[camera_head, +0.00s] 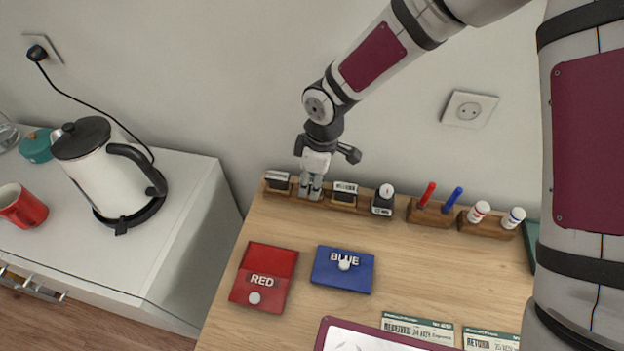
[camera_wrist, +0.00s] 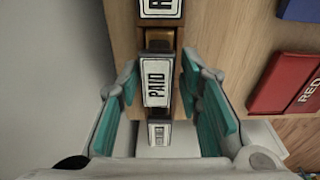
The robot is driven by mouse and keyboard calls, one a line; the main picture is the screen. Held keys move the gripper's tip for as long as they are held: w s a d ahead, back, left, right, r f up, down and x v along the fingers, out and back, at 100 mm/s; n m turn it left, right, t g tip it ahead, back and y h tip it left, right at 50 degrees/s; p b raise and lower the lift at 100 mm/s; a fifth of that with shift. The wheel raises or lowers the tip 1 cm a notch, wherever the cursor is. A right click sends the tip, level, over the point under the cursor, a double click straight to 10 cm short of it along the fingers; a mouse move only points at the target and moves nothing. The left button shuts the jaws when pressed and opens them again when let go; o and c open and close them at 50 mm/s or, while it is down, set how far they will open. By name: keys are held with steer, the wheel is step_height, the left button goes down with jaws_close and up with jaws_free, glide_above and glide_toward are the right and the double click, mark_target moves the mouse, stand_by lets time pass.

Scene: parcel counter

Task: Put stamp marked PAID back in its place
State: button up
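The PAID stamp (camera_wrist: 157,83) shows its white label in the wrist view, in line with the wooden stamp rack (camera_wrist: 160,37). It appears to stand in a rack slot, though its base is hidden. My gripper (camera_wrist: 160,80) has its teal finger pads on both sides of the stamp, with gaps between pads and stamp, so it is open around it. In the head view my gripper (camera_head: 312,190) points down at the rack (camera_head: 364,206), between two other stamps. The PAID stamp is hidden there by the fingers.
Neighbouring stamps (camera_head: 278,182) (camera_head: 344,193) stand close on either side. Red (camera_head: 264,276) and blue (camera_head: 343,270) pads lie in front. The wall is close behind.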

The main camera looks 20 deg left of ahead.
steer(key=shift+r, duration=0.1)
steer(key=shift+d+r+p, duration=0.15)
steer(key=shift+r+p, duration=0.6)
steer(key=shift+r, duration=0.55)
steer(key=shift+d+r+p, duration=0.15)
steer(key=shift+r+p, duration=0.6)
steer(key=shift+r, duration=0.5)
steer(key=shift+o, duration=0.2)
steer(key=o, duration=0.5)
steer(key=r, duration=0.4)
steer(key=d+r, duration=0.1)
steer(key=r, duration=0.7)
steer(key=shift+d, duration=0.3)
